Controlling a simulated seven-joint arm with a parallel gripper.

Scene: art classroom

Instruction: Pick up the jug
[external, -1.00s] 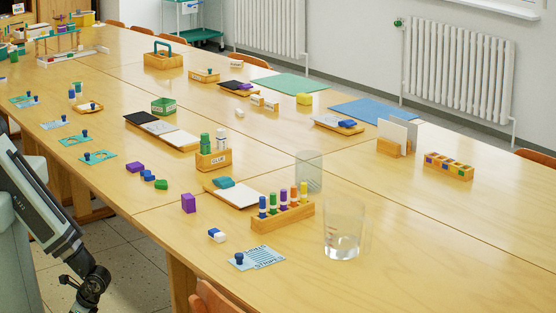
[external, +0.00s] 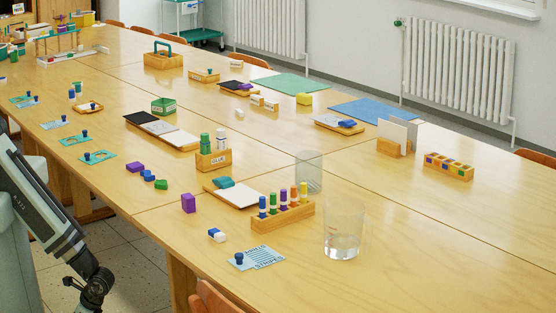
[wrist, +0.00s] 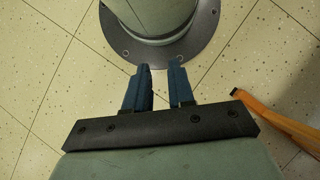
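A clear jug (external: 343,232) stands upright on the near right part of the table. It is see-through, with what looks like a little clear liquid at the bottom. A second clear cylinder (external: 309,172) stands farther back behind the peg rack. In the wrist view my gripper (wrist: 159,66) has its two blue fingers apart with an empty gap between them. It points at the floor and my own base, away from the table top. In the external view my arm is at the lower left, well away from the jug, and the fingers cannot be made out. The jug is not in the wrist view.
A wooden rack of coloured pegs (external: 283,216) stands just left of the jug. A striped card (external: 265,257) lies in front of the rack. The table (external: 440,255) is clear to the jug's right. An orange chair part (wrist: 270,108) shows in the wrist view.

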